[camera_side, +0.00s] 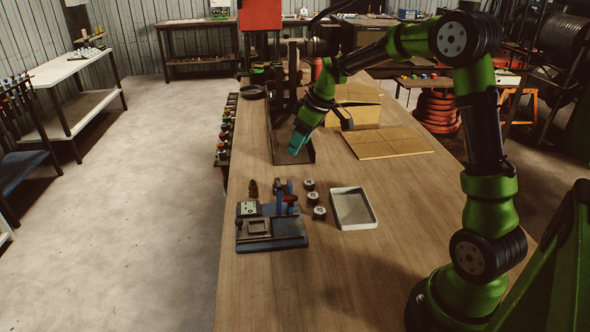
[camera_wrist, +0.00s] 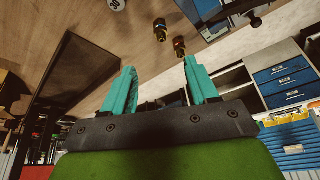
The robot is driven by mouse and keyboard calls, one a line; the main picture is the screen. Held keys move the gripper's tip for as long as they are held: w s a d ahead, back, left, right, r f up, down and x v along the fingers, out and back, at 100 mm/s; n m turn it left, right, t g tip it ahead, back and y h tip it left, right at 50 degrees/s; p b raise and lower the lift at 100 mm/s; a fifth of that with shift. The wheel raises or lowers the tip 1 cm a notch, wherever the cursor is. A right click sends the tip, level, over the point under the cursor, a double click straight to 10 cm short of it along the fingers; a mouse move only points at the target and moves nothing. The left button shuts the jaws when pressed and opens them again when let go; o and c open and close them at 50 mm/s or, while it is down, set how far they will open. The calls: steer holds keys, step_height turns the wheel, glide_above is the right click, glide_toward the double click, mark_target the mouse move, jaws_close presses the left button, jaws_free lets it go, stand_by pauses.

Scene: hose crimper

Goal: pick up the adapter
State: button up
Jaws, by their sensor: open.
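Two small dark fittings with brass-coloured parts stand on the wooden table; I cannot tell which one is the adapter. In the side view one fitting (camera_side: 253,188) and the other fitting (camera_side: 277,187) are just behind the blue fixture. In the wrist view they show as one fitting (camera_wrist: 160,29) and a second fitting (camera_wrist: 180,46), beyond my fingertips. My gripper (camera_side: 299,143) has teal fingers and is above the table, behind and apart from the fittings. In the wrist view my gripper (camera_wrist: 159,66) is open with nothing between its fingers.
The blue fixture (camera_side: 285,236) sits near the table's left edge. Several round pucks (camera_side: 313,198) stand between it and a white tray (camera_side: 373,223). A dark machine (camera_side: 283,100) is behind, with cardboard (camera_side: 390,143) to the right. The table front is clear.

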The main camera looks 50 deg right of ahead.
steer(key=shift+n, duration=0.3)
steer(key=x, duration=1.1)
steer(key=shift+s, duration=0.15)
steer(key=shift+x, duration=3.05)
steer(key=shift+c, duration=0.3)
jaws_close()
